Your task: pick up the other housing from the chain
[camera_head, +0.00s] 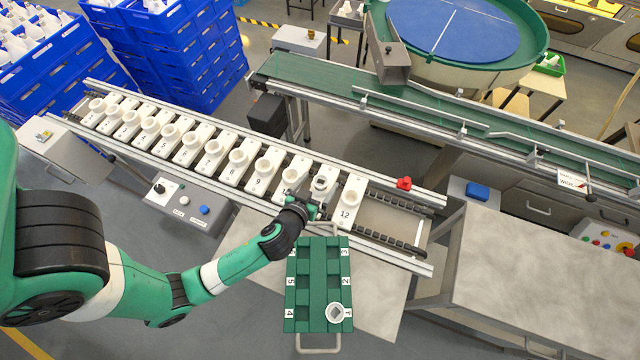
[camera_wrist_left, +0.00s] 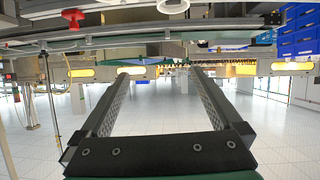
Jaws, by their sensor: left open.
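The chain (camera_head: 392,222) carries a row of numbered white carriers with round white housings. One housing (camera_head: 322,183), on the carrier just left of number 12, has a grey centre, unlike its pale neighbours. Another grey-centred housing (camera_head: 335,312) sits in the lower right of the green tray (camera_head: 297,325). My left gripper (camera_head: 321,208) is at the chain's near edge, just below the grey-centred housing. In the left wrist view its jaws (camera_wrist_left: 160,72) are open and empty. My right gripper is not in view.
A red knob (camera_head: 404,183) stands on the chain's far rail. A control box (camera_head: 182,205) with buttons is at the near left. A green belt conveyor (camera_head: 440,113) runs behind the chain. A bare metal table (camera_head: 545,265) is at right; blue crates (camera_head: 165,55) stand at left.

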